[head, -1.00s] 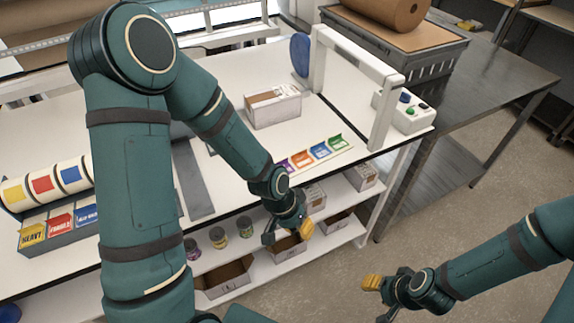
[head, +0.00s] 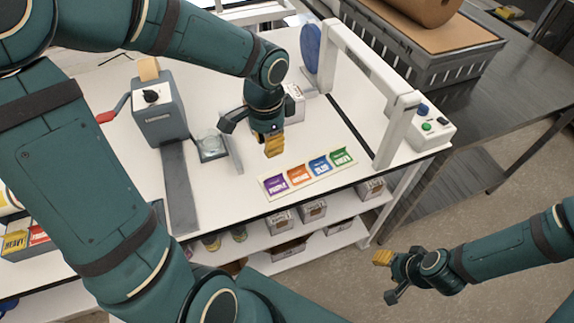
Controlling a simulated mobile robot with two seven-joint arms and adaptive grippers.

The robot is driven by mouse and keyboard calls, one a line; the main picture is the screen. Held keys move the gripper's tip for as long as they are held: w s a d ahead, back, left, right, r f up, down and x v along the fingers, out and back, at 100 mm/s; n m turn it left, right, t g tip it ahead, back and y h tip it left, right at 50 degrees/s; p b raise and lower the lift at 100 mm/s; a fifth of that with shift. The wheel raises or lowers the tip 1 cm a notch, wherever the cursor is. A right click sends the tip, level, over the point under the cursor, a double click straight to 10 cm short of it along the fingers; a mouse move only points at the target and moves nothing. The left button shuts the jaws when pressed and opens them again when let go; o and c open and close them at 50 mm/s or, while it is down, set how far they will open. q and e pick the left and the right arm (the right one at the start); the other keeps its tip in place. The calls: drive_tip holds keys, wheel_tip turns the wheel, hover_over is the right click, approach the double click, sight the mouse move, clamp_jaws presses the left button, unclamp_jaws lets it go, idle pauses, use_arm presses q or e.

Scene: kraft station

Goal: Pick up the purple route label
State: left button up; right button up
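The purple route label (head: 276,185) lies at the left end of a pale strip on the white table, near the front edge. Orange (head: 298,175), blue (head: 320,165) and green (head: 341,157) labels sit to its right on the same strip. My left gripper (head: 254,142) hangs above the table, behind the purple label and apart from it. Its fingers are spread and nothing shows between them. My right gripper (head: 388,276) is off to the right, beyond the table's front edge over the floor. Its fingers are apart and it looks empty.
A grey dispenser (head: 160,112) with a red-handled crank stands left of my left gripper. A white frame (head: 385,85) and a button box (head: 430,128) stand at the right. A box (head: 294,103) is partly hidden behind my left gripper.

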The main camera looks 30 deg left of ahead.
use_arm(q)
drive_tip(key=f, duration=0.1)
drive_tip(key=b, duration=0.2)
hover_over(272, 181)
wheel_tip(272, 181, down, 7)
drive_tip(key=shift+w+f, duration=0.1)
drive_tip(key=shift+w, duration=0.05)
drive_tip(key=shift+f, duration=0.35)
wheel_tip(272, 181, down, 5)
drive_tip(key=shift+b, duration=0.55)
use_arm(e)
wheel_tip(272, 181, down, 3)
drive_tip(key=shift+a+f, duration=0.1)
drive_tip(key=shift+f, duration=0.05)
use_arm(q)
clamp_jaws()
